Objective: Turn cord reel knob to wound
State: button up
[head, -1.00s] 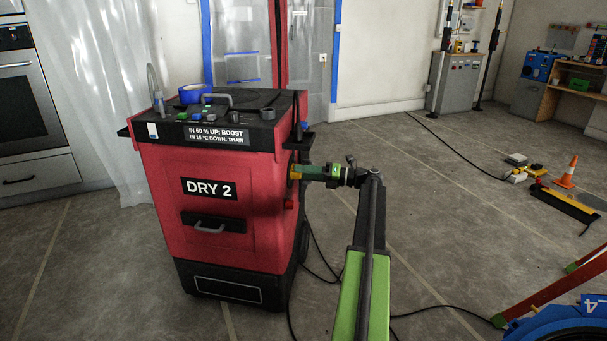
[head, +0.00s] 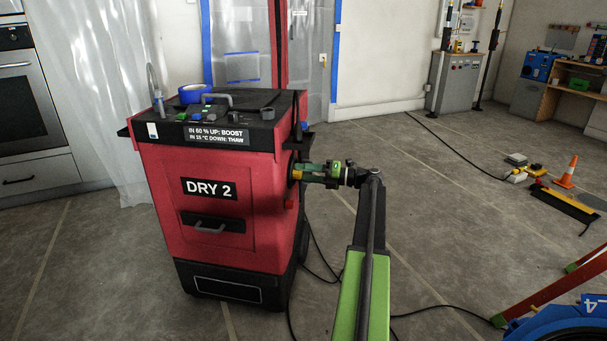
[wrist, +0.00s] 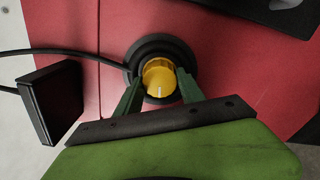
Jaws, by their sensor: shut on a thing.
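The cord reel knob (wrist: 160,78) is yellow and ribbed, with a pale pointer line on its face, seen in the wrist view. It sits in a round black hub on the red side of the machine marked DRY 2 (head: 172,228). In the wrist view the pointer line points down toward my gripper's palm. My gripper (wrist: 160,84) has its two green fingers on either side of the knob, shut on it. In the head view my gripper (head: 296,172) reaches the machine's right side, and the knob is mostly hidden by the fingers.
A black cord (wrist: 70,52) runs to the hub, beside a black block (wrist: 50,102) on the left in the wrist view. Cables lie on the floor to the right. An orange cone (head: 567,172) stands farther off.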

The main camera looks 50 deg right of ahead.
jog(key=o, duration=1.4)
jog(key=shift+c, duration=0.2)
jog(key=v, duration=1.7)
jog(key=shift+s, duration=0.25)
jog(key=shift+d+f, duration=0.1)
